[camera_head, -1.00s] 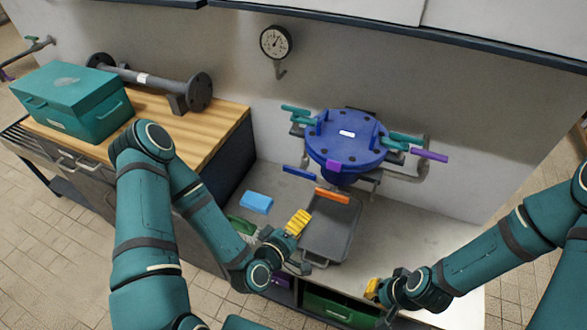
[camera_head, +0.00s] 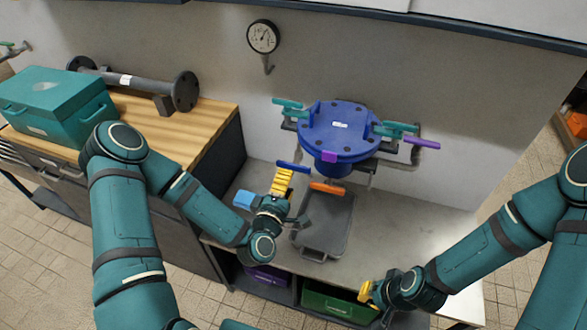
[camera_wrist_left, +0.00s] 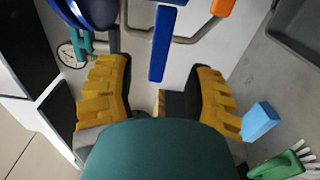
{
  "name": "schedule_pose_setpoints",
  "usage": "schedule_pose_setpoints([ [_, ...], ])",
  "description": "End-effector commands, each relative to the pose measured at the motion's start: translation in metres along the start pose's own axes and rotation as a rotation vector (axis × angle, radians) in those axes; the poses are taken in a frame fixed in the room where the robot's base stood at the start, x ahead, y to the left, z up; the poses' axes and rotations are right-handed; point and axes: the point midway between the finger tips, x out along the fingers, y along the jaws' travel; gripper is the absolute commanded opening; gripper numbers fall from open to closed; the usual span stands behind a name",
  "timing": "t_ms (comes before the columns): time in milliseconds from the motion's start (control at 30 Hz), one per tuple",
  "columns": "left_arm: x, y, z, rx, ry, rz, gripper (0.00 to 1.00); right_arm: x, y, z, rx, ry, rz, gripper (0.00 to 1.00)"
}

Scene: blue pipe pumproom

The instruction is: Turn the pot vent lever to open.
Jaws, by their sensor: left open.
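A blue pot (camera_head: 338,135) is mounted at the wall, with several coloured levers around it. A blue lever (camera_head: 293,166) sticks out at its lower left and an orange lever (camera_head: 327,188) lies below it. No label shows which is the vent lever. My left gripper (camera_head: 282,180) is open just below the blue lever. In the left wrist view the blue lever (camera_wrist_left: 161,45) hangs between the spread yellow fingers, apart from both. My right gripper (camera_head: 367,292) is at the bench's front edge, away from the pot; its finger opening is unclear.
A grey tray (camera_head: 310,240) lies on the bench below the pot. A blue sponge (camera_wrist_left: 260,122) and a green brush (camera_wrist_left: 278,168) lie near my left gripper. The bench's right side is clear.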

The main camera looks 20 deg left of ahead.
Motion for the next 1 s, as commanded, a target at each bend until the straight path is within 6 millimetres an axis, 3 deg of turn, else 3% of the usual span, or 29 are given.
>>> schedule_pose_setpoints([
  [100,0.024,0.001,0.0,0.001,0.001,0.003,0.53,0.0,0.0,0.0,0.0,0.0,0.0,0.0],
  [300,0.051,0.0,-0.001,0.001,0.002,0.001,0.53,0.001,0.0,0.0,0.0,0.0,0.0,0.0],
  [500,0.063,0.0,0.0,0.0,0.0,0.0,0.53,0.002,0.001,0.0,0.0,0.001,0.0,0.0],
  [767,0.064,0.0,0.0,0.0,0.0,0.0,0.53,0.002,0.001,0.0,0.0,0.001,0.0,0.0],
  [800,0.064,0.0,0.0,0.0,0.0,0.0,0.48,0.002,0.001,0.0,0.0,0.001,0.0,0.0],
  [933,0.064,0.0,0.0,0.0,0.0,0.0,0.03,0.002,0.001,0.0,0.0,0.001,0.0,0.0],
  [1000,0.064,0.0,0.0,0.0,0.0,0.0,0.0,0.002,0.001,0.0,0.0,0.001,0.0,0.0],
])
